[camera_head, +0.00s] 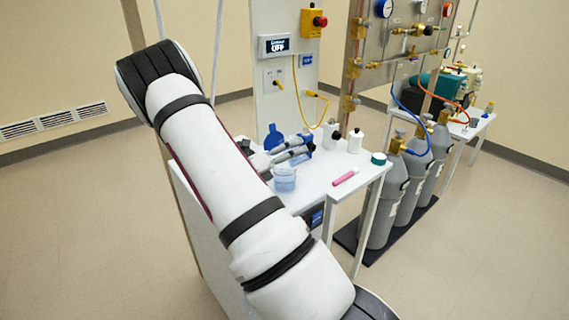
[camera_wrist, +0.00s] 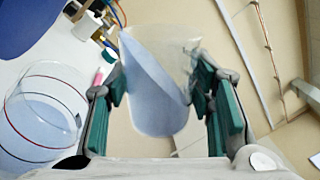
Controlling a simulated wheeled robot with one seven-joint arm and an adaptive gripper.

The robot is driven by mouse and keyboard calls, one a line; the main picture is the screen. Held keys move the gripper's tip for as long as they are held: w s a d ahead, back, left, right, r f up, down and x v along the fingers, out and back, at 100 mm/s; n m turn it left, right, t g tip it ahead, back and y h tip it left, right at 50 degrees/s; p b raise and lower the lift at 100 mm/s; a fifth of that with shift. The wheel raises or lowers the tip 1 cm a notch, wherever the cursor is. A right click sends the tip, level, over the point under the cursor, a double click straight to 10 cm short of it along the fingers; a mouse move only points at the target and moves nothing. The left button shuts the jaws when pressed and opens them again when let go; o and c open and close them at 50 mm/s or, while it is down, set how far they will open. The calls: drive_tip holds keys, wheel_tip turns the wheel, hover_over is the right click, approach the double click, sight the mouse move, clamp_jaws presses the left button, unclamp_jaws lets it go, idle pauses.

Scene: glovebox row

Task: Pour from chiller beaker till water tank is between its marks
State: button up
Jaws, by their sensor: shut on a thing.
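My gripper (camera_wrist: 163,85) has teal-padded fingers shut on a clear beaker (camera_wrist: 180,45) with pale blue liquid. The liquid surface slants across the beaker, climbing on its left side, so the beaker is tilted. No falling stream is visible. To the left in the wrist view stands a clear round water tank (camera_wrist: 45,78) with coloured rings around its wall and pale blue water inside. I cannot tell the level against the rings. The tank (camera_head: 285,178) also shows on the white table in the head view. The held beaker cannot be made out clearly there.
The white table (camera_head: 318,182) also bears a pink marker (camera_head: 345,177), white bottles (camera_head: 355,141) and a teal-topped jar (camera_head: 378,159). An upright panel (camera_head: 283,100) stands behind. Gas cylinders (camera_head: 385,203) stand on the right. Open floor lies at the left.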

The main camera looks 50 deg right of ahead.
drive_tip(key=shift+r+n, duration=0.25)
drive_tip(key=shift+n, duration=0.25)
idle(0.7)
drive_tip(key=shift+f+n, duration=0.4)
drive_tip(key=shift+n, duration=0.5)
idle(1.9)
drive_tip(key=shift+w+r+n+t, duration=0.1)
drive_tip(key=shift+r+n+t, duration=0.35)
drive_tip(key=shift+n, duration=0.65)
idle(2.3)
drive_tip(key=shift+g, duration=0.25)
drive_tip(key=shift+f+m, duration=0.35)
drive_tip(key=shift+m, duration=0.25)
drive_tip(key=m, duration=0.3)
drive_tip(key=shift+r+m, duration=0.2)
drive_tip(key=shift+m, duration=0.1)
drive_tip(key=shift+f+m, duration=0.2)
drive_tip(key=shift+m, duration=0.2)
